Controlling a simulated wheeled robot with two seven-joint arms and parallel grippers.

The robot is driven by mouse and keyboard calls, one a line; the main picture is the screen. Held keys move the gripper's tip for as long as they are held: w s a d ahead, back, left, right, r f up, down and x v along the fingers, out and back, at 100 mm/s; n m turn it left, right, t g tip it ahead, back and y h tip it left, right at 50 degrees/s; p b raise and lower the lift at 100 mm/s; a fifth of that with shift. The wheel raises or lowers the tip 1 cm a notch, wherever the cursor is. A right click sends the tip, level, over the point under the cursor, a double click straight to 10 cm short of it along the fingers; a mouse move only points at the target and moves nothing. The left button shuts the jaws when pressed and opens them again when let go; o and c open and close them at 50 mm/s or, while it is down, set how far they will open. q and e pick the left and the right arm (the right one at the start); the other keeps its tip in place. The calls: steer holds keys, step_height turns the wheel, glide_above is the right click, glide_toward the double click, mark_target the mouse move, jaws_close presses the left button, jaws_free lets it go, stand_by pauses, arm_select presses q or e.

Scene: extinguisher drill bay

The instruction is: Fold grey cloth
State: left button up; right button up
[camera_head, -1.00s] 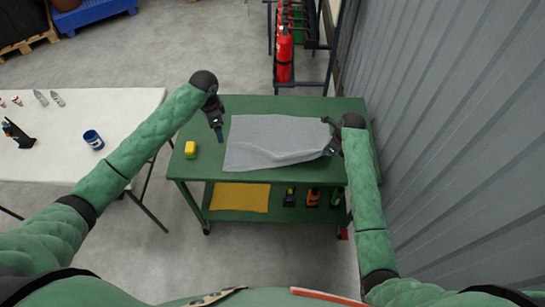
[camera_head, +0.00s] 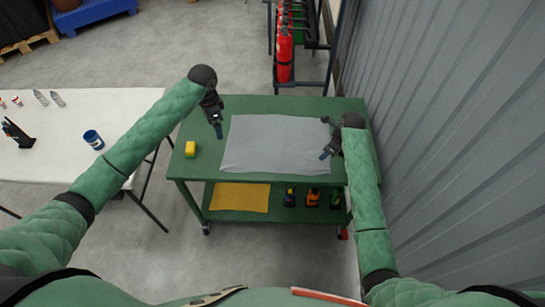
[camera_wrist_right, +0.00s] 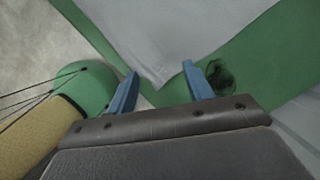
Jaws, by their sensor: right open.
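The grey cloth (camera_head: 272,145) lies spread almost flat on the green cart's top, roughly rectangular. My right gripper (camera_head: 327,141) is open beside the cloth's right edge. In the right wrist view, a corner of the grey cloth (camera_wrist_right: 155,70) points in between the open blue fingertips of my right gripper (camera_wrist_right: 160,82); I cannot tell whether they touch it. My left gripper (camera_head: 218,130) hangs just left of the cloth's left edge, apart from it; its jaw opening is too small to read.
A white table (camera_head: 50,150) stands left, a corrugated wall (camera_head: 450,130) right, and a red extinguisher (camera_head: 284,55) behind.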

steer(key=o, duration=0.7)
steer(key=shift+g+h, duration=0.4)
steer(key=shift+h, duration=0.3)
steer(key=shift+s+d+r, duration=0.1)
steer(key=shift+d+r, duration=0.05)
steer(key=shift+r, duration=0.8)
steer(key=shift+s+d+r, duration=0.1)
steer(key=shift+r, duration=0.9)
steer(key=shift+s+d+r, duration=0.1)
steer(key=shift+d+r, duration=0.05)
steer(key=shift+r, duration=0.8)
